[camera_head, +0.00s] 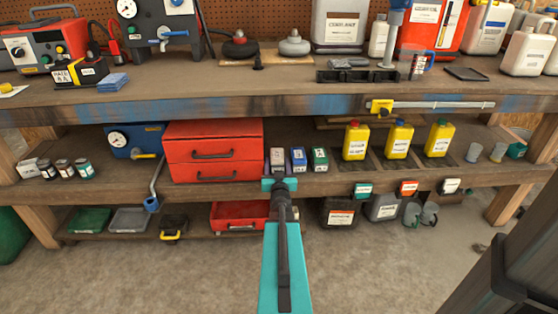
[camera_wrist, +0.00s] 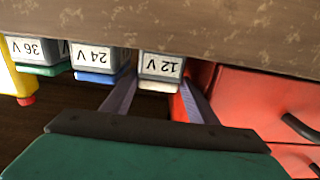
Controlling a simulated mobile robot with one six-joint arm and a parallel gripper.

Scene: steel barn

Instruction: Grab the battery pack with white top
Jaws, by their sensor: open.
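The battery pack with the white top, labelled 12 V (camera_wrist: 161,68), stands on the middle shelf. In the head view this pack (camera_head: 277,157) is the leftmost of three, just beyond my gripper (camera_head: 280,184), which hides its lower part. In the wrist view the picture is turned over, and my gripper (camera_wrist: 157,90) is open, its two fingers pointing at the pack with one tip toward each side of it. I cannot tell how far the tips reach along its sides. Nothing is held.
A 24 V pack with a blue top (camera_wrist: 95,62) and a 36 V pack with a green top (camera_wrist: 38,54) stand beside it. A red drawer box (camera_head: 213,150) is close on its left in the head view. Yellow bottles (camera_head: 356,142) stand farther right. The bench top (camera_head: 200,88) lies above.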

